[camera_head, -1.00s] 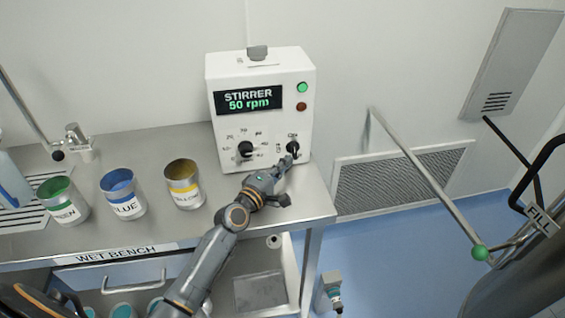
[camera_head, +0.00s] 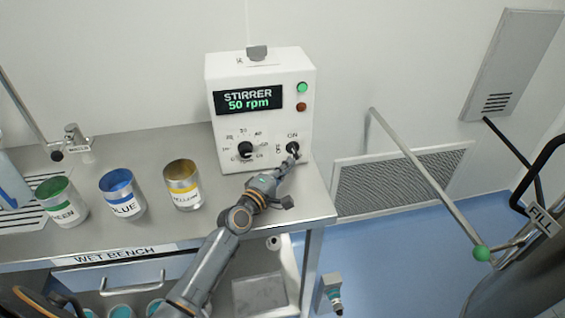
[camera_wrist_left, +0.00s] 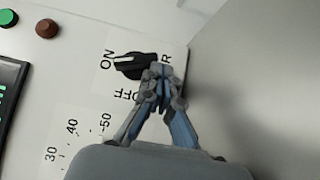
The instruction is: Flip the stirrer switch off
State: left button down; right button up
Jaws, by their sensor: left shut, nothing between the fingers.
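The white stirrer box (camera_head: 262,125) stands at the back right of the bench, its display reading "STIRRER 50 rpm". Its black stirrer switch (camera_head: 292,147) is at the lower right of the front panel. In the left wrist view the switch (camera_wrist_left: 131,65) points toward the ON mark, with OFF lettering beside it. My left gripper (camera_head: 290,161) is shut with nothing held. Its fingertips (camera_wrist_left: 160,75) are right at the switch's edge and overlap part of it; I cannot tell whether they touch. My right gripper is not in view.
Green, blue and yellow cans (camera_head: 122,194) stand on the wet bench (camera_head: 160,150) left of the box. A black speed dial (camera_head: 245,149) sits left of the switch. A green lamp (camera_head: 302,88) and a dark reddish one are above it. A metal bar with a green ball (camera_head: 481,253) is at right.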

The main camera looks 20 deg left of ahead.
pick_arm(q)
jog(key=s, duration=0.4)
jog(key=s+a, duration=0.1)
jog(key=s, duration=0.3)
jog(key=s+a, duration=0.1)
jog(key=s, duration=0.2)
jog(key=shift+s+a, duration=0.15)
jog(key=shift+s, duration=0.25)
